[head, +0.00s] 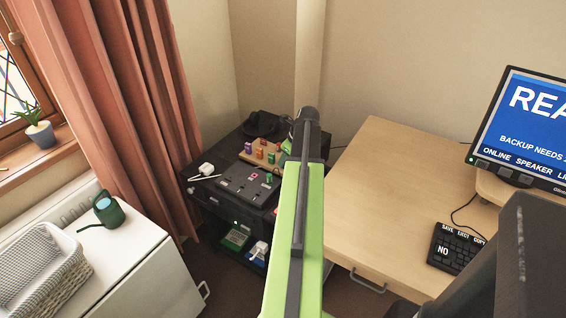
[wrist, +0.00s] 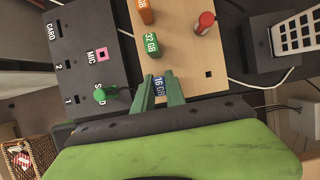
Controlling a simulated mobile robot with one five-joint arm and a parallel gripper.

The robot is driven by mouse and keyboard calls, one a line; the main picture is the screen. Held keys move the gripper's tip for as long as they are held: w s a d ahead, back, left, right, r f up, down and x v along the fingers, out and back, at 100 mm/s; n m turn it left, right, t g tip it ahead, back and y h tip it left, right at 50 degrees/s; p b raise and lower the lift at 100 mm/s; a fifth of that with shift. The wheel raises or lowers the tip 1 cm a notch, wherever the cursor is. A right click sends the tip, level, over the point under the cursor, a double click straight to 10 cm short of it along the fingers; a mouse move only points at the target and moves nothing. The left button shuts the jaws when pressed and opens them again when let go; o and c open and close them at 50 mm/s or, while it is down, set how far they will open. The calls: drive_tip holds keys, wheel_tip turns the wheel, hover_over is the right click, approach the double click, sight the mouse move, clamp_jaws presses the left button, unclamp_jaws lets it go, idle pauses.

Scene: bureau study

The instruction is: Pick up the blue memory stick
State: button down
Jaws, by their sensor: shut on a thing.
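The blue memory stick, marked 16 GB (wrist: 158,84), is between the two green fingers of my gripper (wrist: 158,80) in the wrist view. The gripper is shut on it. The stick is at the near edge of a light wooden board (wrist: 185,62); I cannot tell whether it is still seated in the board or lifted. In the head view my arm covers the gripper and the blue stick. The wooden board (head: 256,157) shows there on the dark cabinet, just left of my arm.
A green 32 GB stick (wrist: 152,43), an orange stick (wrist: 146,14) and a red stick (wrist: 205,23) stand on the board. A dark panel (wrist: 85,35) with labelled sockets lies left of it, with a green plug (wrist: 101,95). The desk (head: 375,200) is mostly clear.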

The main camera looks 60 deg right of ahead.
drive_tip(key=r+p, duration=0.4)
drive_tip(key=r, duration=0.1)
drive_tip(key=shift+s+p, duration=0.25)
drive_tip(key=shift+p, duration=0.1)
drive_tip(key=s+r+p, duration=0.5)
drive_tip(key=s, duration=0.6)
drive_tip(key=shift+r+p, duration=0.35)
drive_tip(key=shift+r, duration=0.05)
